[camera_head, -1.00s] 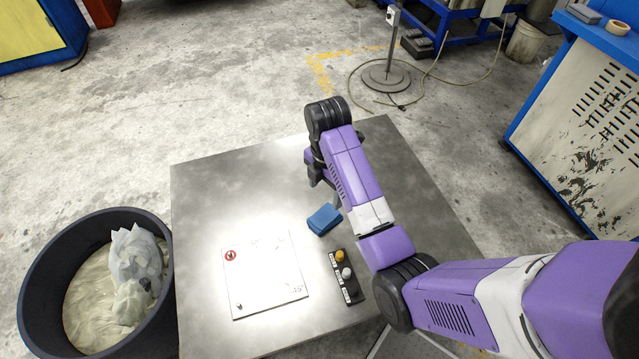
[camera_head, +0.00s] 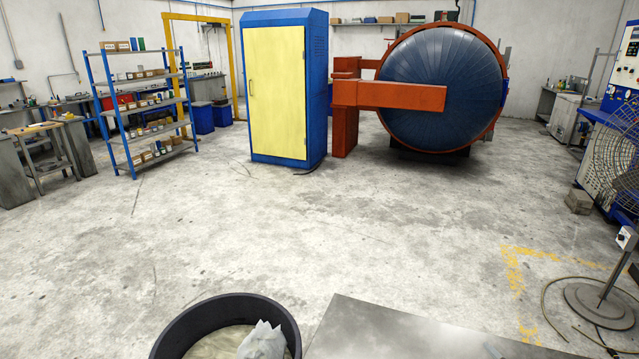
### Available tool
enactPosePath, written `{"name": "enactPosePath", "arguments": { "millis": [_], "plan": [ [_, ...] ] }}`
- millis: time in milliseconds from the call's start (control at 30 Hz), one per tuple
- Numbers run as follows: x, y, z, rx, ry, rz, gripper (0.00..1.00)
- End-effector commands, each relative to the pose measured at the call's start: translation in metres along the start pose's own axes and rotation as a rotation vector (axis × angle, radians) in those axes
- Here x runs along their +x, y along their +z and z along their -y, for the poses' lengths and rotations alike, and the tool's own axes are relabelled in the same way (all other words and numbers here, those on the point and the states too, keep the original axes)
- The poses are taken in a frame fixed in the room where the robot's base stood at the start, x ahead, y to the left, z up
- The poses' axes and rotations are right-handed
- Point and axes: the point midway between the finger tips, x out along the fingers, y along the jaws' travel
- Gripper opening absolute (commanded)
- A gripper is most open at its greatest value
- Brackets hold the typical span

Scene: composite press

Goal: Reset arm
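My gripper and arm are not in the head view now. The blue block, the white sheet and the button box on the table are out of view.
A black round bin (camera_head: 222,307) with a crumpled pale bag (camera_head: 262,343) stands left of the table. A pole on a round base (camera_head: 602,302) with a hose stands at the right. A blue cabinet (camera_head: 285,90), a shelf rack (camera_head: 145,110) and a large round press (camera_head: 440,90) stand behind. The middle floor is clear.

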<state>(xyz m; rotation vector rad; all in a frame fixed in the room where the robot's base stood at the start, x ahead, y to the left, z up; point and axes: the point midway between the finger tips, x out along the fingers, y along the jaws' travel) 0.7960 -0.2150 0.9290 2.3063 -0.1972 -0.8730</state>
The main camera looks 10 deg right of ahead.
Motion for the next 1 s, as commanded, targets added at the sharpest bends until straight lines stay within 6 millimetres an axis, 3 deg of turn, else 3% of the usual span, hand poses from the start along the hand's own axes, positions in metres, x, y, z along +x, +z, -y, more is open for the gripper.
{"name": "enactPosePath", "arguments": {
  "millis": [33,233,600,800,1000],
  "plan": [
    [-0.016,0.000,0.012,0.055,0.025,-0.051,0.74],
    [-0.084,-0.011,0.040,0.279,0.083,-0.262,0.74],
    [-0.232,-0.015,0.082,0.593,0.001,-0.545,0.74],
    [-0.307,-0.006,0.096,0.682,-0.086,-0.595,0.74],
    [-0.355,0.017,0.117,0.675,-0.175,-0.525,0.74]
  ]
}}
